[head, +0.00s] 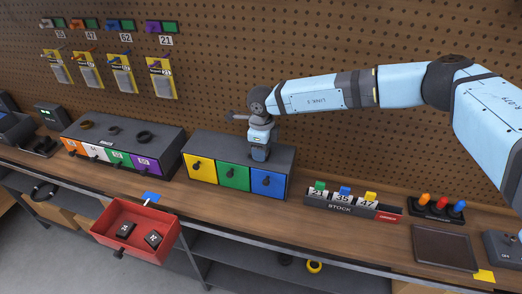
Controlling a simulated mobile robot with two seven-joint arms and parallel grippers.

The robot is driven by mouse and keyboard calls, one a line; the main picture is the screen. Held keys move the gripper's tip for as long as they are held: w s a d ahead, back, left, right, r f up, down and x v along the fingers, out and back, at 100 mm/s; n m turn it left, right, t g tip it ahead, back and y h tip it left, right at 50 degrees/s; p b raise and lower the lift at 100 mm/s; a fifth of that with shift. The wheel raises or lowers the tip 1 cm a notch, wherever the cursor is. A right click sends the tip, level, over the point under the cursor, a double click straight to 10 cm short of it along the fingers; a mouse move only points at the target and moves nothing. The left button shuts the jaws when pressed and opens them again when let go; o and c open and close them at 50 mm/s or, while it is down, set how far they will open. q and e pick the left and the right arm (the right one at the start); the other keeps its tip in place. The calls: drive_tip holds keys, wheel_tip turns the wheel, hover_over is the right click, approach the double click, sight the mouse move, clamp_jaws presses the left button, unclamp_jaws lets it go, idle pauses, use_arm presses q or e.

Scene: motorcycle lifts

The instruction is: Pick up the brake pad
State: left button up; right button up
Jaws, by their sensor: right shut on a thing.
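My right gripper (260,154) points down at the top of the grey cabinet with yellow, green and blue drawers (235,178), above the blue drawer. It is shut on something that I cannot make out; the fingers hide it. I cannot clearly identify a brake pad. Two small dark blocks with white marks, a left one (125,229) and a right one (153,239), lie in an open red drawer (112,239) at the lower left. Several yellow packs with grey pieces, one of them at the right end (161,80), hang on the pegboard. My left gripper is not in view.
A second cabinet (122,143) with dark rings on top stands left of mine. A stock rack (352,205) with numbered tags, a holder of coloured pegs (437,206) and a dark tray (444,248) stand to the right.

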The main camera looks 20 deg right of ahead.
wheel_tip(320, 180, up, 20)
drive_tip(key=b, duration=0.3)
drive_tip(key=shift+f, duration=0.15)
idle(0.9)
